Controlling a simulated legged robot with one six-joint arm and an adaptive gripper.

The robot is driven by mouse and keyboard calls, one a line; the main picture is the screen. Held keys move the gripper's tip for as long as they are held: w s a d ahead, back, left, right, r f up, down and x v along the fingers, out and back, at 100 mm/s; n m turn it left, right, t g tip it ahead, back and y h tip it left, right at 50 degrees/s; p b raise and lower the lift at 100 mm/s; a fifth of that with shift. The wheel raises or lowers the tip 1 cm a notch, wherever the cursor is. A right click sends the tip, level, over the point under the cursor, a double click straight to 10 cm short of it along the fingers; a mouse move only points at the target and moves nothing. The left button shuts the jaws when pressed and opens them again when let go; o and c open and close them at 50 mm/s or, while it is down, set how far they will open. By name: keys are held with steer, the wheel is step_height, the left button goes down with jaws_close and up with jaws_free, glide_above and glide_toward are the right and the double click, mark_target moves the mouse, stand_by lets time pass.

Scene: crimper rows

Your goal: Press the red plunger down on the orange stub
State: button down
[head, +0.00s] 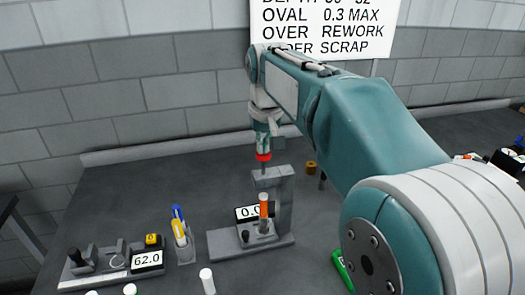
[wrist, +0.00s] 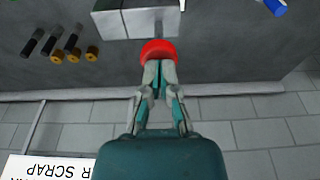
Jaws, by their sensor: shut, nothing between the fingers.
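The red plunger (head: 263,156) tops a thin dark rod on the grey press stand (head: 284,205). My gripper (head: 265,146) is shut and points down over the plunger, at or very near its top; I cannot tell whether they touch. In the wrist view my closed fingertips (wrist: 160,68) overlap the edge of the red plunger (wrist: 158,48). The orange stub (head: 263,208) stands upright on the press base below the rod, with a visible gap between them. The stub is not seen in the wrist view.
A display reading 0.0 (head: 247,212) sits by the stub. At left are a gauge reading 62.0 (head: 147,260) and a pen holder (head: 186,252). A white-topped cylinder (head: 207,281) stands in front, and a green object (head: 343,268) lies right. A small brown ring (head: 311,168) is behind.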

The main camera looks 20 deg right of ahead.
mark_target(263, 157)
steer(key=shift+f, duration=1.55)
steer(key=shift+r, duration=4.55)
steer(key=s+f+t, duration=0.1)
steer(key=s+f, duration=0.6)
steer(key=s, duration=0.5)
steer(key=s+f+t, duration=0.2)
steer(key=s+f, duration=0.6)
steer(key=s, duration=0.4)
